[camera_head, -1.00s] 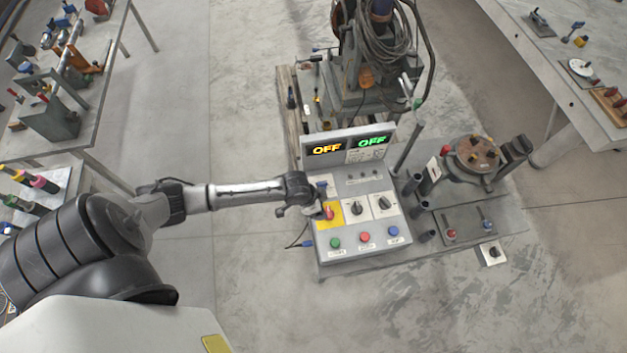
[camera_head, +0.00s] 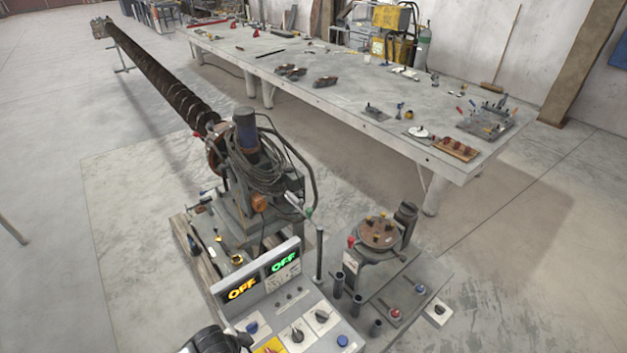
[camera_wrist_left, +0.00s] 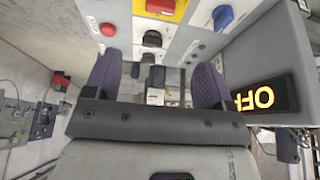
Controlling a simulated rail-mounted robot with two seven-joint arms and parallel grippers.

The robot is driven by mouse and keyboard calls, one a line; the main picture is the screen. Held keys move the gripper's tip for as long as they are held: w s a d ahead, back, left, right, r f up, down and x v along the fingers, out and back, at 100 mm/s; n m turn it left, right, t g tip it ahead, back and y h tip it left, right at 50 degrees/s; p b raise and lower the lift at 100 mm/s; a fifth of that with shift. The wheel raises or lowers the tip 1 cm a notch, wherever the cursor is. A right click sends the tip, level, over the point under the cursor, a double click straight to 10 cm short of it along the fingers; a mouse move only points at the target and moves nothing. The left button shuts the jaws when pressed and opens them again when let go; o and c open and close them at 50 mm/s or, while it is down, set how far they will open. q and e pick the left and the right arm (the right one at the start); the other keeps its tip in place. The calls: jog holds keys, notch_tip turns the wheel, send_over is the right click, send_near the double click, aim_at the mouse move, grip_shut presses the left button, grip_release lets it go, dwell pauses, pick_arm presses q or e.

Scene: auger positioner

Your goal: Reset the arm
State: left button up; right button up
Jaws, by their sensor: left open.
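The grey control panel (camera_head: 312,312) is in the lower middle of the head view. Its raised screen shows a yellow OFF (camera_head: 242,289) and a green OFF (camera_head: 284,262). Black knobs and a blue button (camera_head: 342,340) are on its sloped face; its front part is cut off by the picture edge. My left gripper (camera_wrist_left: 155,75) is open and empty in the wrist view, facing the panel. In the head view only dark parts of my left arm show at the bottom edge. My right gripper is not in view.
A machine with coiled cables (camera_head: 258,165) and a long auger (camera_head: 160,78) stands behind the panel. A round rotary fixture (camera_head: 379,234) is to the right. A long workbench (camera_head: 330,85) with tools runs along the back. Open floor lies at left and lower right.

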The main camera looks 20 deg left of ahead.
pick_arm(q)
notch_tip(320, 180, up, 13)
jog(key=s+d+t+y, duration=0.2)
jog(key=y, duration=0.1)
jog(key=s+d+n+g+h+p, duration=0.1)
jog(key=s+d, duration=0.5)
jog(key=s, duration=0.8)
jog(key=shift+s+n+g+p, duration=0.35)
jog(key=shift+n+g+p, duration=0.35)
jog(key=shift+n+p, duration=0.4)
jog(key=shift+r, duration=0.1)
